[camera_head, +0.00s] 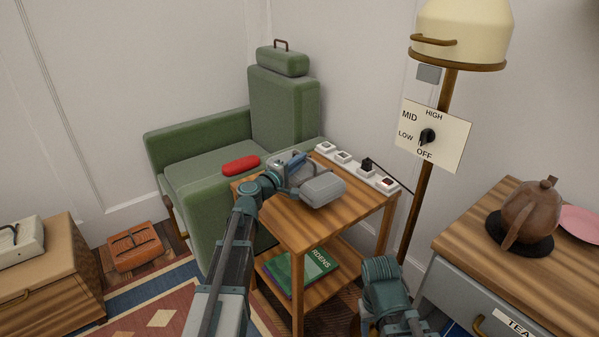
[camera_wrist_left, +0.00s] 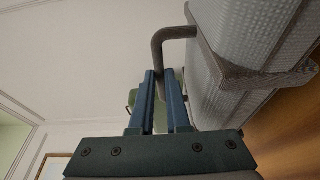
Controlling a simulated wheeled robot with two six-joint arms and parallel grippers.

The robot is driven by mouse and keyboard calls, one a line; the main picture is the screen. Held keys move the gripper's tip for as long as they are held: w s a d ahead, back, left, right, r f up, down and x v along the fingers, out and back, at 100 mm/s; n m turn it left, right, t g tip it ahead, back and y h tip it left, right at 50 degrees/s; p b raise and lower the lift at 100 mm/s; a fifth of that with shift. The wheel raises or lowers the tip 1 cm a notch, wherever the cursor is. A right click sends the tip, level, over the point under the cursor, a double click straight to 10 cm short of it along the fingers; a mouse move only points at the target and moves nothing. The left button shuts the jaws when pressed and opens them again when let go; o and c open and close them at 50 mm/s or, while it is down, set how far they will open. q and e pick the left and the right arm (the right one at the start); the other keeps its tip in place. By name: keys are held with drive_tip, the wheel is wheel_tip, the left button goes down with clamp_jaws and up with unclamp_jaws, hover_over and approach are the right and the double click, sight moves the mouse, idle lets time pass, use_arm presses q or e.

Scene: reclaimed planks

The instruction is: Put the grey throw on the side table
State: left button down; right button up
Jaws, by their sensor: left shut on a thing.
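The grey throw (camera_head: 322,190) is a pale rolled bundle at the top of the wooden side table (camera_head: 290,222). I cannot tell whether it rests on the tabletop or hangs just above it. In the left wrist view, the throw (camera_wrist_left: 245,35) has a textured surface, a darker strap and a bent handle (camera_wrist_left: 172,34). My left gripper (camera_head: 298,161) is at the throw's far left side. Its fingers (camera_wrist_left: 166,98) are shut on the handle. Part of my right arm shows low in the head view, but its fingers do not.
A switch strip (camera_head: 354,167) lines the table's back edge. A green book (camera_head: 305,268) lies on the lower shelf. A floor lamp (camera_head: 440,130) and a cabinet with a brown teapot (camera_head: 530,212) are right.

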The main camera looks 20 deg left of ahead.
sight(299, 172)
use_arm(q)
drive_tip(key=shift+f+b, duration=1.85)
drive_tip(key=shift+b, duration=0.05)
drive_tip(key=shift+r, duration=0.15)
drive_tip(key=c, duration=1.3)
unclamp_jaws()
drive_tip(key=shift+f, duration=0.2)
drive_tip(key=shift+c, duration=0.2)
drive_tip(key=o, duration=0.4)
drive_tip(key=shift+o, duration=0.2)
